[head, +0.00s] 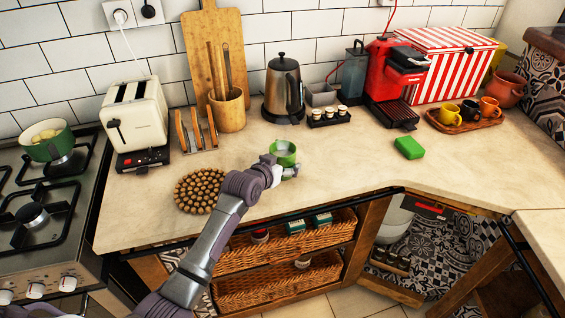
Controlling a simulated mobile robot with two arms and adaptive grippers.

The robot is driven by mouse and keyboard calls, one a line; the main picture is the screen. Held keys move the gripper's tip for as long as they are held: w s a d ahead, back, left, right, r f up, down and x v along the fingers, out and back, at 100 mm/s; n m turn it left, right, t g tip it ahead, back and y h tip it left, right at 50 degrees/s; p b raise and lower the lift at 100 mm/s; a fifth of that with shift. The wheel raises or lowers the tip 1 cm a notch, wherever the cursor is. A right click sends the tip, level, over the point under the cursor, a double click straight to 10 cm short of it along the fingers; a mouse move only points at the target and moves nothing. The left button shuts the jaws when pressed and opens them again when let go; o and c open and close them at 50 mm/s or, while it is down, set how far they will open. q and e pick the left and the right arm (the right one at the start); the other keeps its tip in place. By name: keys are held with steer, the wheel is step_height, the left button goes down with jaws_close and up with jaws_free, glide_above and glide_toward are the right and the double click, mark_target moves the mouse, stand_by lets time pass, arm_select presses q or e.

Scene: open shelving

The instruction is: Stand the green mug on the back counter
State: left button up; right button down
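The green mug (283,149) is over the middle of the back counter (340,160), in front of the kettle. It looks about upright. My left gripper (282,172) is at the mug's near side, with its fingers low around it. Whether the fingers press on the mug or are slightly apart from it is too small to tell. The mug's lower part is partly hidden by the gripper, so I cannot tell whether its base touches the counter. My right gripper is not in view.
A round brown trivet (201,190) lies left of my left gripper. A steel kettle (284,88) and small jars (330,116) stand behind the mug. A green sponge (408,147) lies to the right. A tray with cups (462,123) is further right. The counter between mug and sponge is clear.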

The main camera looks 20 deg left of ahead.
arm_select(q)
steer(key=shift+o, duration=0.5)
steer(key=shift+r, duration=0.15)
steer(key=shift+s+a, duration=0.1)
steer(key=shift+s, duration=0.2)
steer(key=v, duration=1.1)
steer(key=shift+s+r, duration=0.2)
steer(key=shift+r, duration=0.05)
steer(key=shift+f, duration=0.1)
